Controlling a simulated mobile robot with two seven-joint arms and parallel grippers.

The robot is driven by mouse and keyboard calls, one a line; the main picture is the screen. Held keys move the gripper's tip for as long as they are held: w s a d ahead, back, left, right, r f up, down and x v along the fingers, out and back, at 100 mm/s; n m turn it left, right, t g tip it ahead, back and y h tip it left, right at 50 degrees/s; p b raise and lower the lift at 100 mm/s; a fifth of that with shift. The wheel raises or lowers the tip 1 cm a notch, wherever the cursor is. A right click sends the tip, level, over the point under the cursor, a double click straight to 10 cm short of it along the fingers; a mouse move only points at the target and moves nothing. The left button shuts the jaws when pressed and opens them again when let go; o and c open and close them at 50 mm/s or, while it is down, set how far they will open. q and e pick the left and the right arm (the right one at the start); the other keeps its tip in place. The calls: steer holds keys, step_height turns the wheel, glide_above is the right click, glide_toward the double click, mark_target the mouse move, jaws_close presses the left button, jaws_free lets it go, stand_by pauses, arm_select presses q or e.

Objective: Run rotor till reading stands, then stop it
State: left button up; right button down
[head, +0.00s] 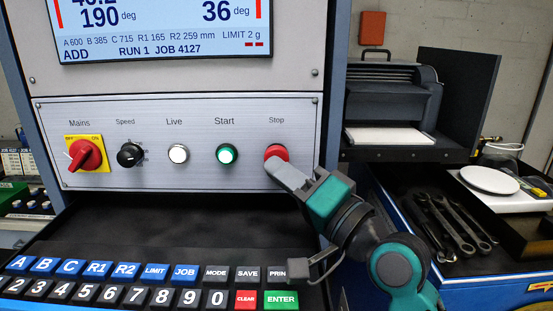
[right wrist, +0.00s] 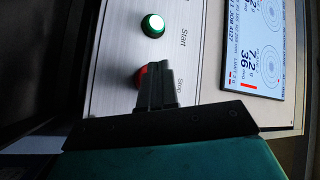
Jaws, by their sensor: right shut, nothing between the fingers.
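The control panel (head: 200,173) carries the red Stop button (head: 277,152), the green Start button (head: 227,154), which is lit, and the white Live lamp (head: 178,154). My right gripper (head: 273,166) is shut and empty, with its fingertips at the Stop button, covering its lower part. In the right wrist view the fingers (right wrist: 155,85) overlap the red button (right wrist: 139,76); whether they press it I cannot tell. The screen (head: 160,25) shows 190 deg, 36 deg, RUN 1 JOB 4127 and LIMIT 2 g. The rotor is not visible. My left gripper is out of view.
A red Mains switch (head: 86,154) on a yellow plate and a black Speed knob (head: 130,154) are at the panel's left. A keypad (head: 150,285) lies below. At right are a printer (head: 393,100) and an open drawer with several wrenches (head: 455,225).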

steer(key=shift+w, duration=0.4)
stand_by(0.6)
steer(key=shift+s, duration=0.15)
steer(key=shift+s+p, duration=0.45)
steer(key=shift+s, duration=0.25)
steer(key=s+p, duration=0.1)
steer(key=s, duration=0.4)
steer(key=shift+p, duration=0.4)
